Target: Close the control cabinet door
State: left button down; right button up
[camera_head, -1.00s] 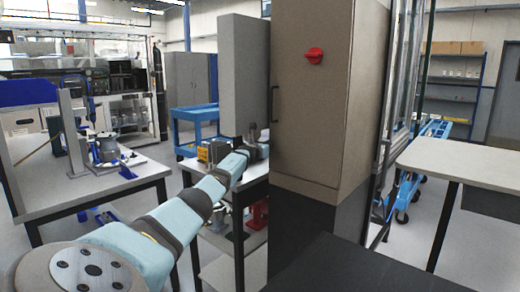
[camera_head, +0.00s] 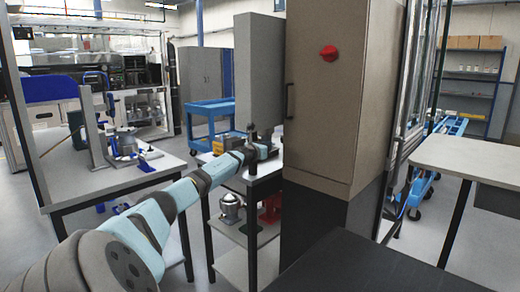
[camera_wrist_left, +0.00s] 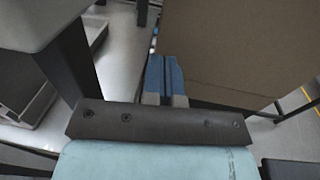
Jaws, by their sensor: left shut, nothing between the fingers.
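The tall beige control cabinet (camera_head: 325,120) stands right of centre in the head view, with a red rotary switch and a dark upright handle. A grey upright panel (camera_head: 262,75) stands out at its left and looks like an open door, though its hinge is hidden. My left gripper (camera_head: 253,133) is by the panel's lower edge in the head view; contact cannot be told. In the left wrist view its blue fingers (camera_wrist_left: 163,72) are shut together and empty, beside a broad brown panel (camera_wrist_left: 235,50). My right gripper is not in view.
A small table (camera_head: 262,172) with items on it lies beneath my left forearm. A workbench (camera_head: 110,183) with parts stands at the left and a blue cart (camera_head: 207,107) behind. A pale table (camera_head: 470,158) is at the right. Open floor lies between the benches.

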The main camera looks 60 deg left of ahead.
pick_arm(q)
jog(key=v, duration=0.4)
jog(key=shift+s+a, duration=0.1)
jog(key=shift+a, duration=0.1)
dwell(0.3)
